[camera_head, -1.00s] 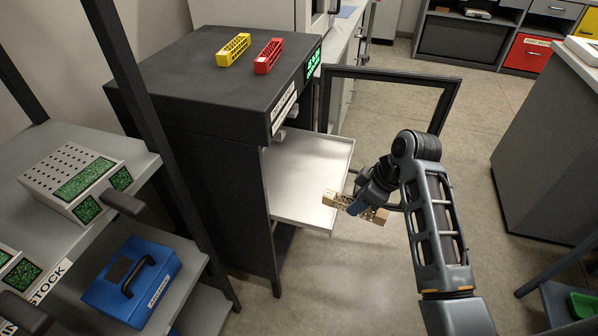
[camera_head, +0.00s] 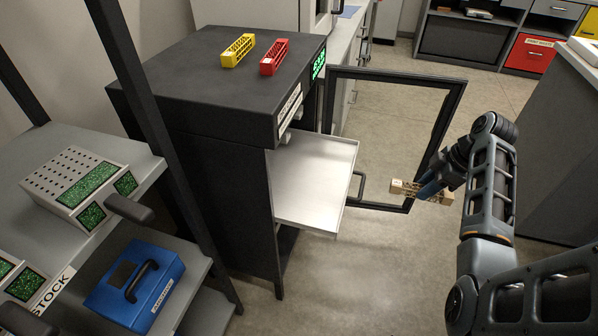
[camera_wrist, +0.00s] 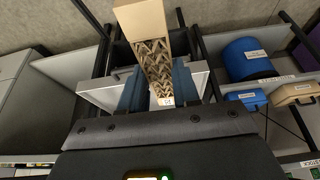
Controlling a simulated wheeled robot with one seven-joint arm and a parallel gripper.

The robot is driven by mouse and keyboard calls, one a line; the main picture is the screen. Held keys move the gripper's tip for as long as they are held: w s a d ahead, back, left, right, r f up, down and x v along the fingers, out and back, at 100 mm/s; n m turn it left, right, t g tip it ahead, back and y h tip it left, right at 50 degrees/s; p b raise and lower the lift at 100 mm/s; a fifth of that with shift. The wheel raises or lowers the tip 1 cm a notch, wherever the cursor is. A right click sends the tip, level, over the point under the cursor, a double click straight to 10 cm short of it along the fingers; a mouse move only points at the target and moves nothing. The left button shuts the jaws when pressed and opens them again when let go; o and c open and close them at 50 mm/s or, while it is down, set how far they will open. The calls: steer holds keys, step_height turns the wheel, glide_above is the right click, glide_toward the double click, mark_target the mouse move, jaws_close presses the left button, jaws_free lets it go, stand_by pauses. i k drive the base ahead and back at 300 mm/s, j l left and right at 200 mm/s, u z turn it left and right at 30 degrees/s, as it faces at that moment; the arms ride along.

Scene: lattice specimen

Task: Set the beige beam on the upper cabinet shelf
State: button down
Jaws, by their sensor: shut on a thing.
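The beige beam (camera_head: 407,188) is a lattice bar with solid ends, held by my gripper (camera_head: 432,187) right of the cabinet, in front of its open door. In the wrist view the beam (camera_wrist: 150,45) runs lengthwise between the two blue fingers of my gripper (camera_wrist: 160,88), which is shut on it. The dark cabinet (camera_head: 190,115) has its glass-framed door (camera_head: 455,110) swung open to the right. A light metal shelf (camera_head: 310,185) sticks out of the cabinet's front. The beam is apart from the shelf. The cabinet's inside is mostly hidden by its top.
A yellow lattice beam (camera_head: 238,50) and a red one (camera_head: 273,56) lie on the cabinet top. A rack at left holds a perforated box (camera_head: 75,180) and a blue case (camera_head: 135,280). Open floor (camera_head: 350,270) lies in front of the shelf.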

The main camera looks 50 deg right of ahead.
mark_target(298, 186)
steer(key=i, duration=0.95)
